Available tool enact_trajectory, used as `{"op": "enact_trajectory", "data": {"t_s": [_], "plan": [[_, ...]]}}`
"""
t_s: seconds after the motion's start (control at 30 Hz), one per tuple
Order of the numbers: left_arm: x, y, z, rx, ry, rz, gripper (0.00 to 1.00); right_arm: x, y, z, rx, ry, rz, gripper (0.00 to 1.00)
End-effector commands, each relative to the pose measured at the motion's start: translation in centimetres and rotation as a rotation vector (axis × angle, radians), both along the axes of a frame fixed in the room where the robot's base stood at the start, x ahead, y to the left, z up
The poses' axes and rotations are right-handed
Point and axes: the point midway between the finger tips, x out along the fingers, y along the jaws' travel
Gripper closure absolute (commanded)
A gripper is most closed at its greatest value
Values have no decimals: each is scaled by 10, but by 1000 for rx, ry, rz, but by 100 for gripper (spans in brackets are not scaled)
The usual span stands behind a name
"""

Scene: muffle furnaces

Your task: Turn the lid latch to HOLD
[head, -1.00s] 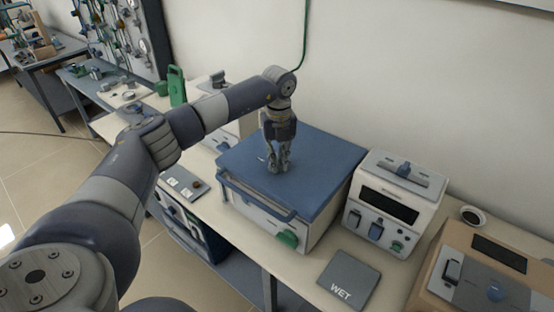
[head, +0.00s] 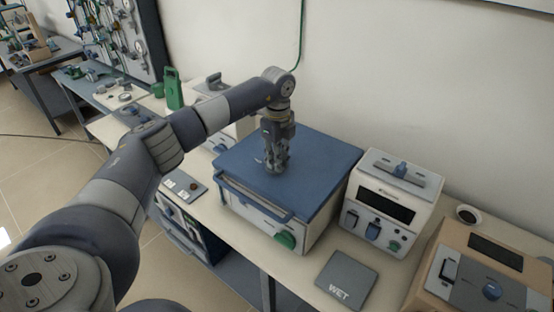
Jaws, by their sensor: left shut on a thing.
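A furnace with a flat blue lid (head: 318,165) and a pale body stands on the bench in the middle of the head view. A blue handle bar (head: 250,198) runs along its front, and a green knob (head: 287,240) sits low on the front. My left gripper (head: 275,170) points straight down at the top of the lid and is shut on the lid latch, which is mostly hidden by the fingers. The latch's setting and any HOLD mark cannot be read. My right gripper is not in view.
A white control box (head: 391,200) stands right of the furnace. A grey pad marked WET (head: 345,282) lies in front of it. A tan device (head: 478,278) is at the right edge. A green canister (head: 174,88) stands behind left. The wall closes off the back.

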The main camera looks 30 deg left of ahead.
Motion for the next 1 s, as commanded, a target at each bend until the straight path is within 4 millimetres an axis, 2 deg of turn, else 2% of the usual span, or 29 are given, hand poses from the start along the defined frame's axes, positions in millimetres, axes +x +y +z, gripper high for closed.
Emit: {"op": "enact_trajectory", "data": {"t_s": [0.47, 0.5, 0.57, 0.87, 1.0], "plan": [[2, 0, 3, -1, -8, 15, 100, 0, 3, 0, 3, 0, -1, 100], [2, 0, 3, -1, -8, 14, 78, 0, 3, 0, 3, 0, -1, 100], [2, 0, 2, -1, -7, 14, 68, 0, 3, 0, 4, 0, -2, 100], [1, 0, 1, 0, -3, 12, 68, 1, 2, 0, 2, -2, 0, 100], [1, 0, 10, 0, -4, 12, 68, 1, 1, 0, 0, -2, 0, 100]]}}
